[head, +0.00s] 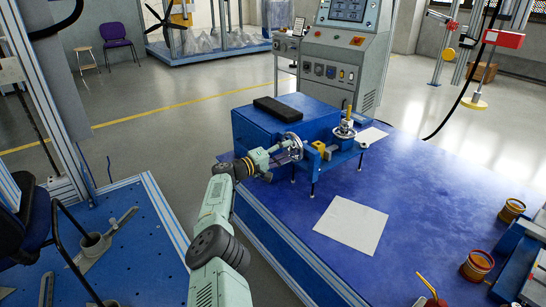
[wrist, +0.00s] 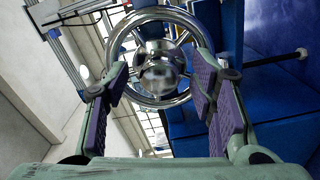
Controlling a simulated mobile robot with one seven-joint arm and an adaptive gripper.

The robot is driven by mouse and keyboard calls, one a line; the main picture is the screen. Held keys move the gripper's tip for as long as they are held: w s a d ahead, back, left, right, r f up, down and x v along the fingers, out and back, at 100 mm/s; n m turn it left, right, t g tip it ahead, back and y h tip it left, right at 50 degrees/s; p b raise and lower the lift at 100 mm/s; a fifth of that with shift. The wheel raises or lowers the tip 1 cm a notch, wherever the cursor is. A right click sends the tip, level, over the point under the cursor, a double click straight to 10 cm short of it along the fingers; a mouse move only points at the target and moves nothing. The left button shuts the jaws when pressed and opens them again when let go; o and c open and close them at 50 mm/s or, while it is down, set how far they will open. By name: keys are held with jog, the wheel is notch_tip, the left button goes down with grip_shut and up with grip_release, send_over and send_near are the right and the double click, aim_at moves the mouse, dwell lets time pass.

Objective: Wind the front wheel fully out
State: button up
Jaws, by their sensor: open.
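The front wheel is a chrome handwheel with spokes and a round shiny hub. It shows in the wrist view (wrist: 158,54) straight ahead of my gripper (wrist: 160,84). In the head view the wheel (head: 296,146) is on the near side of the blue machine (head: 258,133), partly hidden by my gripper (head: 284,155). My gripper is open, with one purple-padded finger at each side of the wheel's lower rim. I cannot tell whether the pads touch the rim.
A second handwheel (head: 344,131) lies flat at the machine's right end. A black block (head: 277,109) lies on top of the machine. A white sheet (head: 351,225) lies on the blue table (head: 425,190). A grey control console (head: 340,60) stands behind.

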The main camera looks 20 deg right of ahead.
jog(key=v, duration=1.1)
jog(key=shift+s+a, duration=0.15)
jog(key=shift+a, duration=0.25)
